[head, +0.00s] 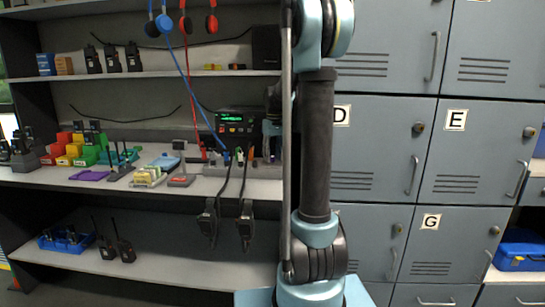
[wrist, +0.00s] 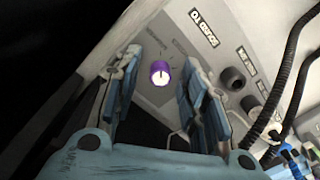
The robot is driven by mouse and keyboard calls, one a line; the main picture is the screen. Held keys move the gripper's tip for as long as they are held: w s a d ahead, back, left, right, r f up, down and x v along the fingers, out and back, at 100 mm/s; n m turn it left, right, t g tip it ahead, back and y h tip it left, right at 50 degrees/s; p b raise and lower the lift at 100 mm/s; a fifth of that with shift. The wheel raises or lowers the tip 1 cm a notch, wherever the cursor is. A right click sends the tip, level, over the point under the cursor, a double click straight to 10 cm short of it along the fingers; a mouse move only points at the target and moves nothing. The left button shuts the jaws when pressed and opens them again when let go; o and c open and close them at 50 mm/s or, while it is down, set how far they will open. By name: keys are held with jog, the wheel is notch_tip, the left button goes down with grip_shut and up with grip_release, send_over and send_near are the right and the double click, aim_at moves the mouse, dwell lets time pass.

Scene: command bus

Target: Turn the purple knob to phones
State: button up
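The purple knob (wrist: 160,73) sits on a light grey panel (wrist: 198,62) in the wrist view, with a pale face and short marks printed around it. Small lettering above it is too blurred to read. My gripper (wrist: 163,77) is open, with one finger on each side of the knob in the picture. A gap shows between the knob and each finger, and I cannot tell how far the fingertips are from the panel. In the head view my arm hides the area behind it, and neither the knob nor my gripper can be made out.
In the head view, a radio with a green display (head: 236,123) stands on the shelf (head: 225,187), beside handheld radios and chargers. Grey lockers (head: 385,135) stand right of my arm.

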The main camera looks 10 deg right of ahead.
grip_shut()
jog(key=shift+m, duration=0.3)
jog(key=m, duration=0.8)
dwell(0.6)
jog(key=shift+a, duration=0.1)
grip_release()
